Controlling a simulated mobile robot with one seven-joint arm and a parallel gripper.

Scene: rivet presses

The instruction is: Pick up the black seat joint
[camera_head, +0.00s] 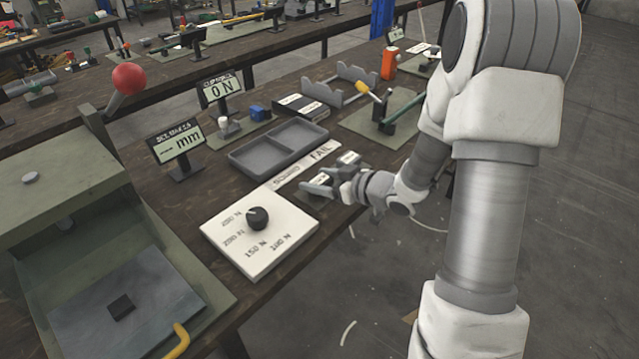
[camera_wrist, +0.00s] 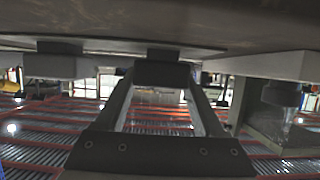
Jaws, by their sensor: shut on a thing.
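My gripper (camera_head: 335,182) is low at the right edge of the workbench, close beside the white label strip marked FAIL. In the wrist view its two fingers reach up to a small black block (camera_wrist: 162,73) and are shut on it. This block looks like the black seat joint; its full shape is hidden. In the head view the held piece is too small and covered to make out. Another small black square (camera_head: 120,307) lies on the grey plate of the press at lower left; I cannot tell what it is.
The white dial panel (camera_head: 285,245) lies in front of my gripper. The two-part grey tray (camera_head: 279,147) is behind it to the left. A green press (camera_head: 60,185) with a red knob stands at left, beside two display signs. Open floor lies right of the bench.

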